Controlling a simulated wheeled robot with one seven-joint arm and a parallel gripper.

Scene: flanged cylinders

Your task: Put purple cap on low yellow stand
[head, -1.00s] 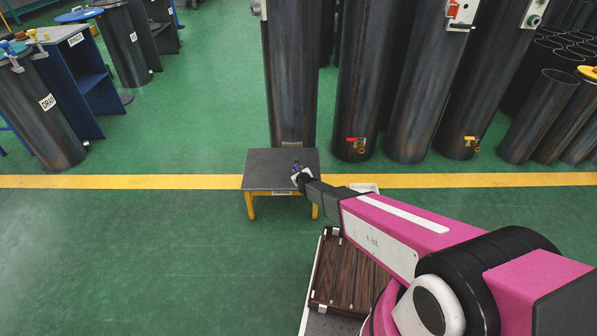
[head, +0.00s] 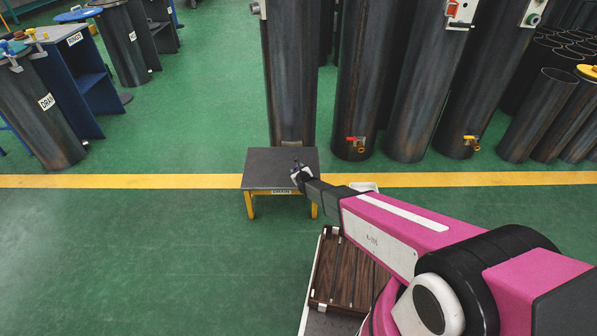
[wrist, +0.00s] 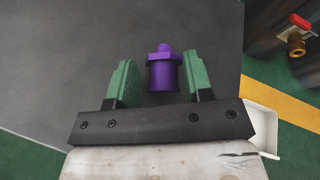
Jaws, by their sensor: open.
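The low yellow stand (head: 262,172) has a dark grey top and yellow legs, and stands on the green floor in the head view. My gripper (head: 297,168) is over the right part of its top. In the wrist view my gripper (wrist: 159,62) is open, with green fingers on either side of the purple cap (wrist: 164,74). The cap is a short cylinder with a wider flange and a small knob. A gap shows between it and each finger. It appears upright against the grey top (wrist: 60,80); its lower end is partly hidden by the gripper body.
Tall dark cylinders (head: 292,80) stand close behind the stand, some with red or yellow valves (head: 355,142). A brown slatted tray (head: 345,275) lies at the front right, below my arm. The green floor left of the stand is clear.

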